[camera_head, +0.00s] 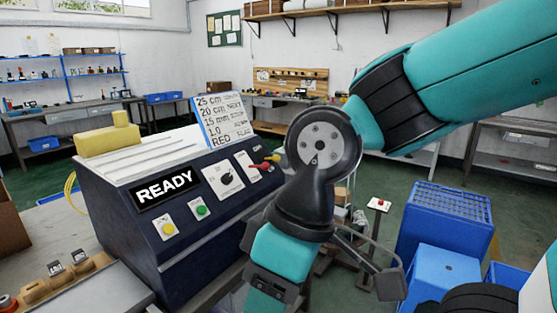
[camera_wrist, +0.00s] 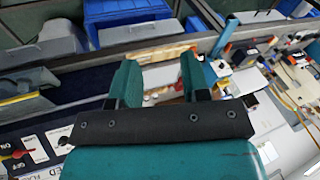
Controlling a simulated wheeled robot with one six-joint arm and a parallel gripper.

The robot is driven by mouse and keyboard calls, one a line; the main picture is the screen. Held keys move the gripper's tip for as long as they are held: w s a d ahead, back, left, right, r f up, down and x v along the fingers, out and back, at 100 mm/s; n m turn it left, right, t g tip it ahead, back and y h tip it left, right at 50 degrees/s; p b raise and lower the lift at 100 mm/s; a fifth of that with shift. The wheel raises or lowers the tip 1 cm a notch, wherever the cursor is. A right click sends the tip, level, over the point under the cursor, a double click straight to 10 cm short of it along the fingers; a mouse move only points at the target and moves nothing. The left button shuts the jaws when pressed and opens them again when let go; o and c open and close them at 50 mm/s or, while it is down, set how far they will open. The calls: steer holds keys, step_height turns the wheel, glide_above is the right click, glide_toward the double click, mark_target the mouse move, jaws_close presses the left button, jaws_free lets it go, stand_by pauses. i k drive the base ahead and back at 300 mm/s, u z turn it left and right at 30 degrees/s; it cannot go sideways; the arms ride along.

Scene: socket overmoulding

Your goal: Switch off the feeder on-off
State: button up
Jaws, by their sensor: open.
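A dark blue machine (camera_head: 125,235) with a sloped control panel stands left of centre in the head view, its display (camera_head: 165,190) reading READY. The panel has a black dial (camera_head: 226,178) on a white plate and a red-tipped control (camera_head: 262,166) near my arm. In the wrist view, a dark switch with a red mark (camera_wrist: 18,154) shows at the lower left, partly cut off, with ON/OFF-like lettering. I cannot tell which head-view control it matches. My gripper (camera_wrist: 158,70) is open and empty, its teal fingers apart, with the switch off to its lower left. The gripper's fingertips are hidden in the head view.
A yellow button (camera_head: 168,228) and a green button (camera_head: 202,210) sit low on the panel. A handwritten board (camera_head: 222,118) stands on the machine's top. Blue crates (camera_head: 445,220) stand at the right. A small stand with a red button (camera_head: 380,204) is on the green floor.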

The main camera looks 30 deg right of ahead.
mark_target(276, 158)
steer(key=k, duration=0.6)
steer(key=z, duration=0.7)
steer(key=i, duration=1.1)
steer(key=z, duration=0.8)
